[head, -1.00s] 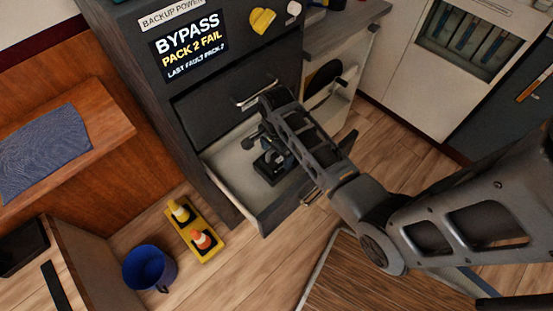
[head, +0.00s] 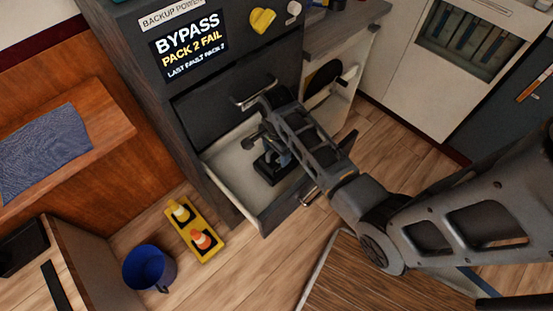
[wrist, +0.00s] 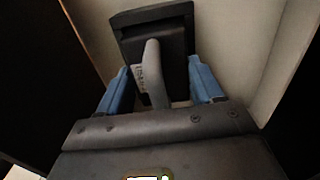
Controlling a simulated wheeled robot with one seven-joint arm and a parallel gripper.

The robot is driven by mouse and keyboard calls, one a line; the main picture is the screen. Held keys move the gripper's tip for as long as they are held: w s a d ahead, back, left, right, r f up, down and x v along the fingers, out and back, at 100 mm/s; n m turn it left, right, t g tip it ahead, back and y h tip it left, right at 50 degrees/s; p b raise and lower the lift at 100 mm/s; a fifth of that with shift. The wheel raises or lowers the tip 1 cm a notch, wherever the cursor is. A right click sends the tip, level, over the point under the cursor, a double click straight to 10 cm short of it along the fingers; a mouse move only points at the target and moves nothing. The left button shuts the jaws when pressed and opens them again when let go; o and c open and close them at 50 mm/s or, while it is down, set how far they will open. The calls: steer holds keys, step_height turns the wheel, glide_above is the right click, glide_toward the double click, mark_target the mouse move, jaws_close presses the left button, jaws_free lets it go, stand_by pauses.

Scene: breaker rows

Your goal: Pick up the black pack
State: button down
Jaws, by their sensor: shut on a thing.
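The black pack (head: 268,172) is in the open light-lined drawer (head: 228,168) of the grey cabinet. In the wrist view the black pack (wrist: 176,45) shows a dark block with a grey handle standing up from it. My gripper (head: 270,150) reaches down into the drawer from above. In the wrist view the blue fingers of my gripper (wrist: 160,84) are on both sides of the handle, shut on the pack. The arm hides part of the drawer. I cannot tell whether the pack touches the drawer floor.
The grey cabinet (head: 140,90) has a sign reading "BYPASS PACK 2 FAIL". A closed drawer with a handle (head: 252,90) is just above the open one. A blue bucket (head: 149,267) and a yellow tray with small cones (head: 205,246) stand on the wooden floor at lower left.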

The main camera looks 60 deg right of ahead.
steer(key=shift+w+r, duration=0.1)
stand_by(0.3)
steer(key=shift+r, duration=0.65)
step_height(320, 180, up, 3)
steer(key=shift+f, duration=0.1)
steer(key=s+d+r+p, duration=0.4)
steer(key=s+d+r, duration=0.4)
steer(key=r, duration=0.3)
steer(key=shift+s+r, duration=0.2)
steer(key=shift+s, duration=0.1)
stand_by(0.5)
stand_by(0.4)
